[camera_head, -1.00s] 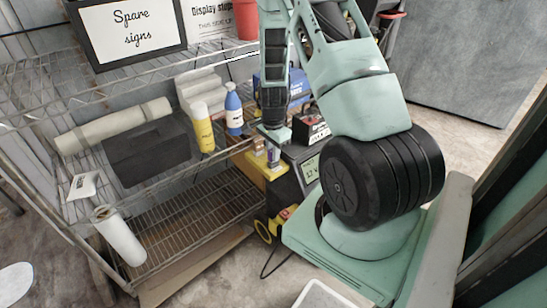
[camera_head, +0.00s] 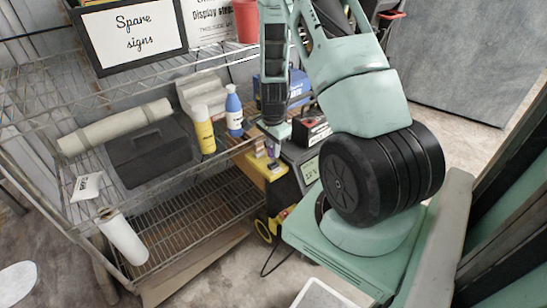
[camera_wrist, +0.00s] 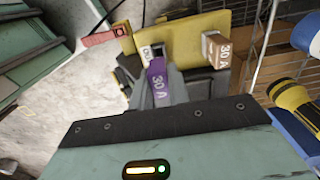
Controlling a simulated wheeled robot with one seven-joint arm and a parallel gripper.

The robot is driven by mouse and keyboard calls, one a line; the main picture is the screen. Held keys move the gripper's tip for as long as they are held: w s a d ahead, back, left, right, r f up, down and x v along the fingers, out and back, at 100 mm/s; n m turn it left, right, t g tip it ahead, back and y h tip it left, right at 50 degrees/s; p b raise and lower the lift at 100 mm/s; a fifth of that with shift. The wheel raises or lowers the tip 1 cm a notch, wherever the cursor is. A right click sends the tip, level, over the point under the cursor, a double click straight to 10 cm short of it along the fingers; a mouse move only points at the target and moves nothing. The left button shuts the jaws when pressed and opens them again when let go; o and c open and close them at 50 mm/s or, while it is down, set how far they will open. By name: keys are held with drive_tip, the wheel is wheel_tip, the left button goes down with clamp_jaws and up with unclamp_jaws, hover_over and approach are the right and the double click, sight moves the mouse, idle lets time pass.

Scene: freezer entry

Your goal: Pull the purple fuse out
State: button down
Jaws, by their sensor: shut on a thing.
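The purple fuse, marked 30 A (camera_wrist: 157,86), stands upright in the middle of the wrist view, close in front of my gripper (camera_wrist: 165,72). My gripper is shut on it, with the jaws partly hidden behind the fuse and my gripper body. In the head view my gripper (camera_head: 276,132) points down over the yellow fuse block (camera_head: 278,173), with the purple fuse (camera_head: 272,149) just below it. The yellow block also shows in the wrist view (camera_wrist: 200,30), behind the fuse. I cannot tell whether the fuse's lower end still touches its socket.
A brown 30 A fuse (camera_wrist: 215,48) and a red fuse (camera_wrist: 104,37) are near the block. A dark 12 V unit (camera_head: 308,170) stands right of it. Yellow (camera_head: 203,131) and blue (camera_head: 234,112) bottles stand on the wire shelf to the left.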

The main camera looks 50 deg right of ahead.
drive_tip(key=shift+r+p, duration=1.3)
drive_tip(key=shift+r, duration=0.45)
